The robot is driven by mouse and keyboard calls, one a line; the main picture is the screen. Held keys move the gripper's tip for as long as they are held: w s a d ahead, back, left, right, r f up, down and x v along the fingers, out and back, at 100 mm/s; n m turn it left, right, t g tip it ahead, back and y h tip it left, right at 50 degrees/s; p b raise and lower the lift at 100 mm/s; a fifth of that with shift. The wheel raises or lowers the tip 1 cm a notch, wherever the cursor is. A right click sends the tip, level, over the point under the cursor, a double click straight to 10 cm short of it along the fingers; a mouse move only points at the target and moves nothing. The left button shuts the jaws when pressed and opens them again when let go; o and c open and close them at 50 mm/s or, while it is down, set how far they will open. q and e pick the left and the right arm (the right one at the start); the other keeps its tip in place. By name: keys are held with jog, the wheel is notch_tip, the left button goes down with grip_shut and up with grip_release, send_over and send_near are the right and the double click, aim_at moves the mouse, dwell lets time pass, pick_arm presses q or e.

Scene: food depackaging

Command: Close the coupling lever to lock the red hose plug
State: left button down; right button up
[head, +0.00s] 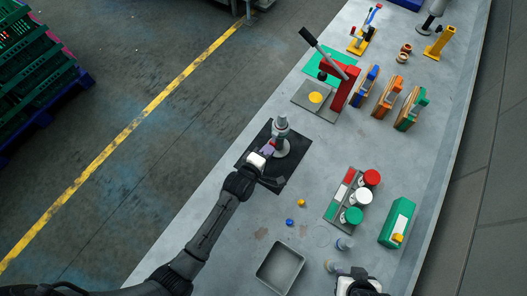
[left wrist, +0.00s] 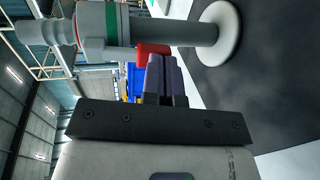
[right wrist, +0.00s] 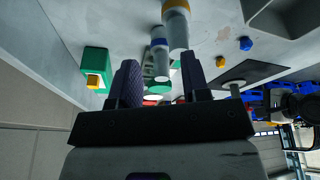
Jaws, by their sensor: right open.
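The grey coupling (head: 281,127) stands upright on a post with a round base on a black mat (head: 297,157). In the left wrist view, the coupling (left wrist: 92,24) shows a green band and a thin red edge. A red block-like part (left wrist: 152,49) sits beside the post, right at my left fingertips; I cannot tell whether it is the lever. My left gripper (head: 268,150) is beside the coupling, its fingers together in the left wrist view (left wrist: 165,75), with nothing visible between them. My right gripper (right wrist: 162,82) is open at the front of the bench, with nothing gripped.
Loose plugs with a blue band (right wrist: 160,52) and a yellow band (right wrist: 177,24) stand near my right gripper. A grey tray (head: 281,268), a rack with red, white and green caps (head: 333,204) and a green box (head: 398,223) are nearby. A red lever press (head: 342,88) stands behind.

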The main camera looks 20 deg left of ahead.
pick_arm(q)
jog(key=p+v, duration=0.8)
jog(key=v, duration=0.5)
jog(key=shift+s+p, duration=0.4)
jog(key=shift+r, duration=0.1)
